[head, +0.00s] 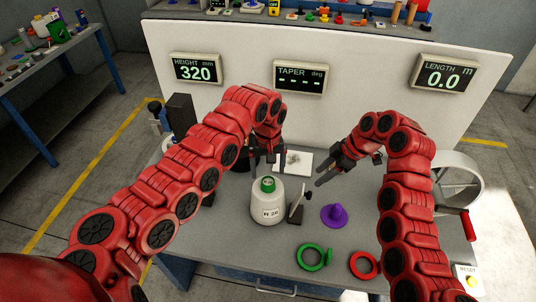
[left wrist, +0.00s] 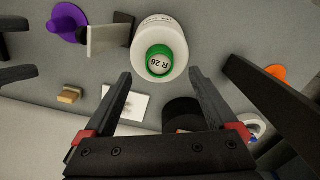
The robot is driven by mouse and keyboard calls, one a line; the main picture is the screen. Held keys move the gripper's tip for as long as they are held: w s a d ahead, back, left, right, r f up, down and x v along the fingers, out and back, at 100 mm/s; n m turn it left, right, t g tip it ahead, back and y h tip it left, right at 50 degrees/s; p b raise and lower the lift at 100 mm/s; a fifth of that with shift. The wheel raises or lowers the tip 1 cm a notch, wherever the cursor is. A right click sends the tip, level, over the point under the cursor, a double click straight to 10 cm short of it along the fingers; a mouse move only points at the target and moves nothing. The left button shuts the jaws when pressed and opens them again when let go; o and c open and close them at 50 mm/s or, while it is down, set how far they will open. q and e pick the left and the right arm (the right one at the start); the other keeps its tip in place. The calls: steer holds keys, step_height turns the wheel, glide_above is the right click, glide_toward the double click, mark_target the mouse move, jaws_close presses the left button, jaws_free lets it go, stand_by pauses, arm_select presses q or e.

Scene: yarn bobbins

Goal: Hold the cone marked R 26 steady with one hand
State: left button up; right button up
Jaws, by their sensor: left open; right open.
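The cone marked R 26 (head: 268,204) is a white yarn cone with a green top, standing upright on the grey table. It also shows in the left wrist view (left wrist: 159,42), its green top facing the camera and reading R 26. My left gripper (head: 268,164) is open just behind and above the cone. In the left wrist view its fingers (left wrist: 160,80) are spread apart, with the cone beyond the tips and nothing between them. My right gripper (head: 330,170) is open and empty, to the right of the cone and above the table.
A small dark stand with a plate (head: 298,203) is close to the cone's right. A purple cone-shaped piece (head: 335,214), a green ring (head: 312,258) and a red ring (head: 364,265) lie on the table. Displays read HEIGHT 320 (head: 195,69) and LENGTH 0.0 (head: 443,75).

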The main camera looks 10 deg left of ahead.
mark_target(268, 180)
arm_select(q)
steer(key=shift+f, duration=2.35)
jaws_close()
arm_select(e)
steer(key=shift+f, duration=0.1)
steer(key=shift+c, duration=1)
steer(key=shift+y, duration=0.4)
steer(key=f, duration=0.4)
steer(key=shift+d+f, duration=0.3)
steer(key=shift+d, duration=0.05)
jaws_close()
step_height(268, 180, down, 9)
steer(key=shift+r, duration=0.15)
